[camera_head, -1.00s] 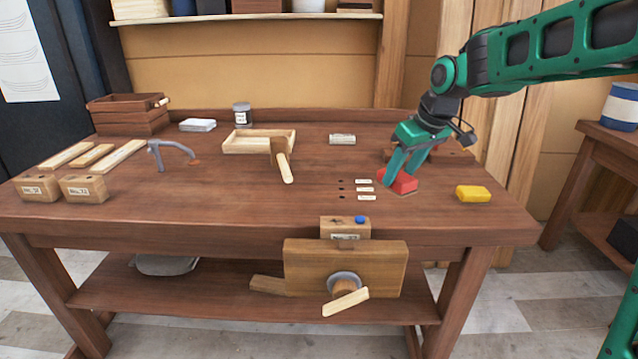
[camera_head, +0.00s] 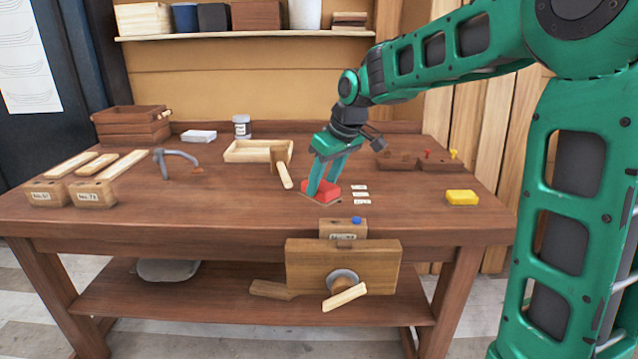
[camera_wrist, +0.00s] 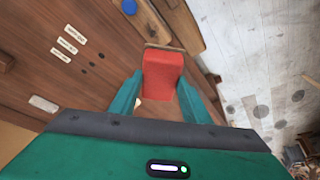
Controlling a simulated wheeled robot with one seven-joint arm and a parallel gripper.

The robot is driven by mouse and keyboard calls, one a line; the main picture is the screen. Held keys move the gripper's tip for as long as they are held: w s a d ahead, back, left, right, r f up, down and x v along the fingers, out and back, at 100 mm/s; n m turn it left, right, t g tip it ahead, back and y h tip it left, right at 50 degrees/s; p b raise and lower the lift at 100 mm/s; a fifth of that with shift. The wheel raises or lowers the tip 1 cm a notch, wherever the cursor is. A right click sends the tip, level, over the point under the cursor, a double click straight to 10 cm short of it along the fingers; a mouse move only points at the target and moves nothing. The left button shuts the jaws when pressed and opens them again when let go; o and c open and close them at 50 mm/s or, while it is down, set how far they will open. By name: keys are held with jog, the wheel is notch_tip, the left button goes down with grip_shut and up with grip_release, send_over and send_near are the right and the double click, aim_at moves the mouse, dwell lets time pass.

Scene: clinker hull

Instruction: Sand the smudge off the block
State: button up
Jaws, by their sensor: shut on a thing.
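My gripper (camera_head: 318,186) is shut on a red sanding block (camera_head: 325,188). The red block also shows in the wrist view (camera_wrist: 163,72), between my two green fingers (camera_wrist: 161,98), with a thin brown sheet along its far edge. In the head view it is low over the bench's front half; I cannot tell whether it touches the top. A light wooden block (camera_head: 341,232) is held in the vise (camera_head: 342,262) at the bench's front edge. A blue smudge (camera_head: 356,220) is on its top, also in the wrist view (camera_wrist: 129,6). The gripper is behind and left of the smudge.
A yellow block (camera_head: 462,198) lies on the bench at the right. White labels (camera_head: 360,194) lie just right of my gripper. A mallet (camera_head: 282,168) and a shallow tray (camera_head: 245,151) are behind it. Wooden stands (camera_head: 440,165) are at the back right.

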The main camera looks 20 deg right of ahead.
jog(key=shift+f, duration=0.1)
jog(key=shift+f, duration=2.9)
jog(key=shift+f, duration=0.9)
